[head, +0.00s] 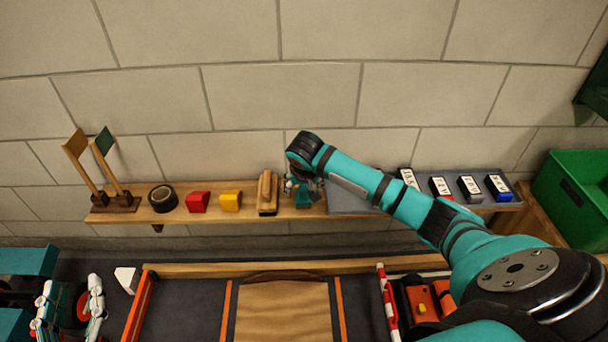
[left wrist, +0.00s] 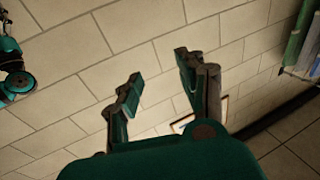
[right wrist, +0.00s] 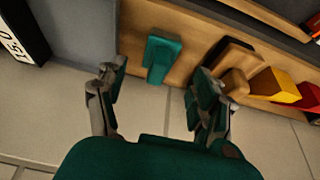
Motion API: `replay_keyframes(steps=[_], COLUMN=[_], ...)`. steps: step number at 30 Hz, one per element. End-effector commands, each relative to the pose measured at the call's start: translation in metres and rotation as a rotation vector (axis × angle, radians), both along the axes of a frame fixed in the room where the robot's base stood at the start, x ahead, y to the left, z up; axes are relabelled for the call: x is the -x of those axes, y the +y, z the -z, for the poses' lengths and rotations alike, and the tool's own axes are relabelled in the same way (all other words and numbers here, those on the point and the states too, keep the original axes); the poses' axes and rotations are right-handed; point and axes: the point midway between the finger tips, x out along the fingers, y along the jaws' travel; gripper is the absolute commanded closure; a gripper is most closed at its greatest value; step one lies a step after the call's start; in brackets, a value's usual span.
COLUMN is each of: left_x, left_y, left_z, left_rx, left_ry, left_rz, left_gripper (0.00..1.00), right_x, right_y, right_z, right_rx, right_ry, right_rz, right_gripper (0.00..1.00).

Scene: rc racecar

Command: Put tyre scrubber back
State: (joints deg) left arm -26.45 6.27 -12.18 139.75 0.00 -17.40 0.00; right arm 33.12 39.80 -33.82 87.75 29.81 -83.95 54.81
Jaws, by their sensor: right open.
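A wooden brush-like block with a handle (head: 267,192) lies on the wall shelf (head: 246,210); it also shows in the right wrist view (right wrist: 236,84). A teal block (right wrist: 162,58) is on the shelf beside it. I cannot tell for sure which of the two is the tyre scrubber. My right gripper (head: 303,187) is open over the shelf, just right of the wooden block. In the right wrist view its spread fingers (right wrist: 160,82) are on either side of the teal block's near end, apart from it, with nothing held. My left gripper (left wrist: 158,75) is open and empty, at the lower left in the head view (head: 68,310).
The shelf also holds two small flags (head: 90,165), black tape (head: 163,198), a red block (head: 198,202), a yellow block (head: 230,200) and a grey mat with labelled items (head: 470,186). A green bin (head: 575,195) stands right. Below is an orange-edged tray (head: 140,310).

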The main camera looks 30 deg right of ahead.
Motion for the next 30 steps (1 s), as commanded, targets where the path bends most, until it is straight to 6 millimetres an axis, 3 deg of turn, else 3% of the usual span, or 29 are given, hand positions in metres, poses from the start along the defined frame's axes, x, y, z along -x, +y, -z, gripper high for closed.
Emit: replay_keyframes(steps=[9, 17, 20, 24, 27, 30], left_x=[0.012, 0.022, 0.023, 0.023, 0.023, 0.023], left_y=[0.012, 0.018, 0.018, 0.018, 0.018, 0.018], left_z=[0.06, 0.082, 0.084, 0.084, 0.084, 0.084], left_rx=[-0.088, -0.118, -0.12, -0.12, -0.12, -0.118], left_ry=[0.346, 0.469, 0.478, 0.477, 0.477, 0.476], left_rz=[-0.022, -0.029, -0.03, -0.03, -0.03, -0.03], left_gripper=[0.6, 0.6, 0.6, 0.6, 0.6, 0.6], right_x=[0.013, 0.019, 0.026, 0.057, 0.088, 0.118], right_y=[0.008, 0.017, 0.048, 0.133, 0.19, 0.221], right_z=[-0.036, -0.043, -0.029, -0.005, -0.011, -0.033], right_rx=[-0.001, -0.005, -0.028, -0.098, -0.135, -0.124], right_ry=[0.0, -0.003, -0.026, -0.145, -0.297, -0.464], right_rz=[0.0, -0.018, -0.121, -0.392, -0.57, -0.672], right_gripper=[0.32, 0.32, 0.32, 0.32, 0.32, 0.32])
